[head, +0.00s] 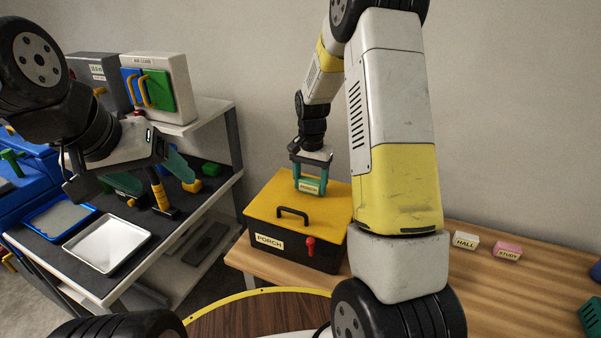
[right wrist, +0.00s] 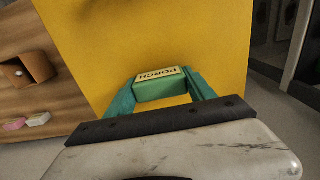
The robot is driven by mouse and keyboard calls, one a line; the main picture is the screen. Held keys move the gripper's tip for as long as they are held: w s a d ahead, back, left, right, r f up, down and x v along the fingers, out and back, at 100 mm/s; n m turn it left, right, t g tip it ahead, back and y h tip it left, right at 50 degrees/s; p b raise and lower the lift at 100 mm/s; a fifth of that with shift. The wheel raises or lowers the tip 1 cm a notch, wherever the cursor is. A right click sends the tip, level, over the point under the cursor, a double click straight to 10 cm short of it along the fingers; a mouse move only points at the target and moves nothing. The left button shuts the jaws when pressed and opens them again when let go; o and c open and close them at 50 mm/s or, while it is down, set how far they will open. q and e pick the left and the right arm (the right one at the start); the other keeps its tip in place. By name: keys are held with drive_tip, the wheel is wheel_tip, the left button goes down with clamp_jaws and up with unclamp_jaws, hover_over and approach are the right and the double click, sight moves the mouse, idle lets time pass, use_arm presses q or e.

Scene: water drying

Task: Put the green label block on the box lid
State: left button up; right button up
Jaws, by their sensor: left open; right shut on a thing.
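The green label block (head: 309,187), marked PORCH, is between the teal fingers of my right gripper (head: 309,186), which is shut on it. In the right wrist view the block (right wrist: 160,86) shows between the fingertips of the right gripper (right wrist: 160,92), over the yellow lid. The box lid (head: 335,205) is yellow with a black handle, on a black box labelled PORCH (head: 290,251). The block is at the back part of the lid; I cannot tell whether it touches the lid. My left gripper (head: 150,180) is open and empty over the shelf at the left.
A white block marked HALL (head: 465,240) and a pink block marked STUDY (head: 507,251) lie on the wooden table (head: 520,290) at the right. A white tray (head: 107,244) and a blue tray (head: 58,217) lie on the left shelf. A red knob (head: 310,243) is on the box front.

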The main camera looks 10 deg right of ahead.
sight(311, 180)
drive_tip(key=shift+f, duration=0.1)
drive_tip(key=o, duration=1.3)
wheel_tip(311, 180, up, 12)
drive_tip(key=s+a+r+n+t+y, duration=0.1)
drive_tip(key=s+r+n+t+y, duration=0.2)
drive_tip(key=s+r, duration=0.9)
drive_tip(key=shift+s+a+n+t+h, duration=0.25)
drive_tip(key=shift+s+n+t, duration=0.4)
drive_tip(key=shift+s, duration=1.55)
drive_tip(key=shift+s+a+n+t, duration=0.4)
drive_tip(key=shift+s+n, duration=0.4)
drive_tip(key=shift+s, duration=1.35)
drive_tip(key=shift+s+a+n+t+h, duration=0.2)
drive_tip(key=shift+s+n+t, duration=0.45)
drive_tip(key=shift+s, duration=1.55)
